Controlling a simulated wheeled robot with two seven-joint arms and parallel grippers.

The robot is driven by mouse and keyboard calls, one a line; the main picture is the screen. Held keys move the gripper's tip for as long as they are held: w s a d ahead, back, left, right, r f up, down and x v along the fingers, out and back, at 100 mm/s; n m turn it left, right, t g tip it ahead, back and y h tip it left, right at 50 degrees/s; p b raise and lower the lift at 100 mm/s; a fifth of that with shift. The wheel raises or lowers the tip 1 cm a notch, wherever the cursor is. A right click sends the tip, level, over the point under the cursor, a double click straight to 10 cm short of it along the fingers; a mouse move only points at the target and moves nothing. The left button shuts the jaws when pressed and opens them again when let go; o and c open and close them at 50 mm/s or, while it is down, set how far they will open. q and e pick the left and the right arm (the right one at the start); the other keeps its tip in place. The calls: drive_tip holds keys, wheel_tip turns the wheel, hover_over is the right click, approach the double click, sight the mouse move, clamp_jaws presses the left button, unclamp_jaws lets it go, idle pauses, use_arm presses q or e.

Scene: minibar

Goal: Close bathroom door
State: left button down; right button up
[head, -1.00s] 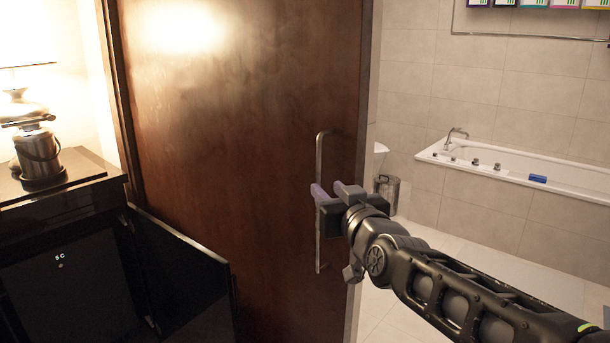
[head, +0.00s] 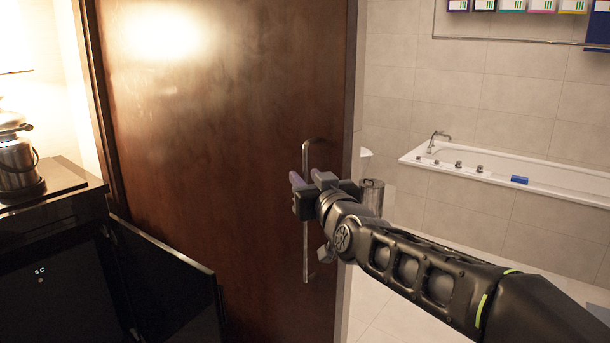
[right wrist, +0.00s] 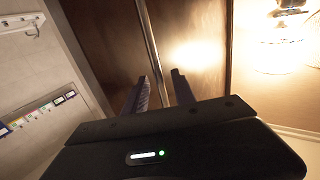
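The brown wooden bathroom door (head: 220,130) stands partly open, with the bathroom showing past its right edge. A long vertical metal handle (head: 306,250) is fixed near that edge. My right gripper (head: 309,180) is at the handle's upper half, with one finger on each side of the bar. In the right wrist view, the two fingers (right wrist: 162,92) are apart and the handle bar (right wrist: 148,40) runs between them. I cannot tell whether either finger touches it. My left gripper is not in view.
A black minibar cabinet (head: 50,240) with an open dark door (head: 165,275) stands at the left, close to the bathroom door. A kettle (head: 18,165) sits on top. Light floor tiles are clear there.

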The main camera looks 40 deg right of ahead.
drive_tip(key=shift+w+d, duration=0.2)
drive_tip(key=shift+w, duration=0.45)
clamp_jaws()
idle(1.0)
